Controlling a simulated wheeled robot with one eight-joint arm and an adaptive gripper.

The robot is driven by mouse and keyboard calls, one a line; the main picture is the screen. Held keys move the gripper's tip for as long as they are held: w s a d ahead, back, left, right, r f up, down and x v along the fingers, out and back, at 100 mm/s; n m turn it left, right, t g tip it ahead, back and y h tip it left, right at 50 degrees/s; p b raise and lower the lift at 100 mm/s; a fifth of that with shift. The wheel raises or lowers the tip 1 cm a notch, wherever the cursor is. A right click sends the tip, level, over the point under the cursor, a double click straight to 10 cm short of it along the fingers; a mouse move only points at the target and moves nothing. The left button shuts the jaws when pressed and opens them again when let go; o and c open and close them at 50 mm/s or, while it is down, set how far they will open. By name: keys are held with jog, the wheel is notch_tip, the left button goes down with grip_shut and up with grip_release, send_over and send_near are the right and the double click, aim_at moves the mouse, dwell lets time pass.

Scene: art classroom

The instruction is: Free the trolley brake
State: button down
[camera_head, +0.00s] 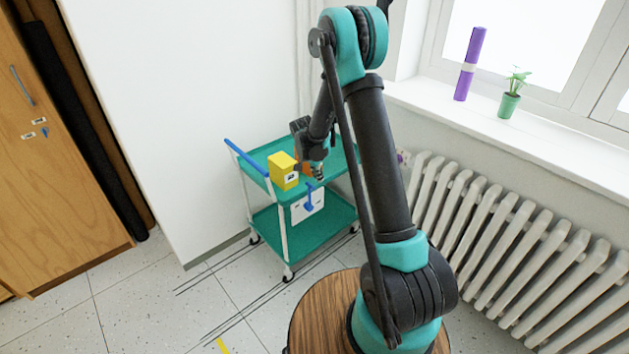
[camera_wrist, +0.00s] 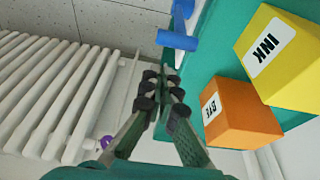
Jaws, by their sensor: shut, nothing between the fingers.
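The trolley (camera_head: 270,229) is a teal two-shelf cart with white posts and small wheels. A blue brake lever (camera_head: 309,198) sits on a white plate (camera_head: 298,211) below its upper shelf. In the wrist view a blue lever with a cylindrical grip (camera_wrist: 178,41) shows beside the teal shelf edge. My gripper (camera_head: 319,175) is above the lever, close to the shelf's front edge. In the wrist view my gripper's fingers (camera_wrist: 164,88) are shut and empty, pointing toward the blue grip with a small apparent gap. Contact cannot be told.
A yellow INK box (camera_head: 283,172) stands on the upper shelf. An orange DYE box (camera_wrist: 238,114) is close right of my fingers in the wrist view. A white radiator (camera_head: 510,230) and windowsill are at right, a wooden cabinet (camera_head: 50,160) at left. Floor left of the trolley is open.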

jog(key=s+v, duration=0.1)
jog(key=v, duration=0.8)
jog(key=s+d+r+n+y, duration=0.1)
jog(key=s+d+r+n, duration=0.3)
jog(key=s, duration=0.3)
jog(key=s+d+n+t+y, duration=0.1)
jog(key=s+d+n, duration=0.2)
jog(key=s, duration=0.9)
jog(key=s+d+n+t, duration=0.1)
jog(key=s+d+n, duration=0.2)
jog(key=s, duration=0.9)
jog(key=shift+d+n+y, duration=0.4)
jog(key=shift+d, duration=0.35)
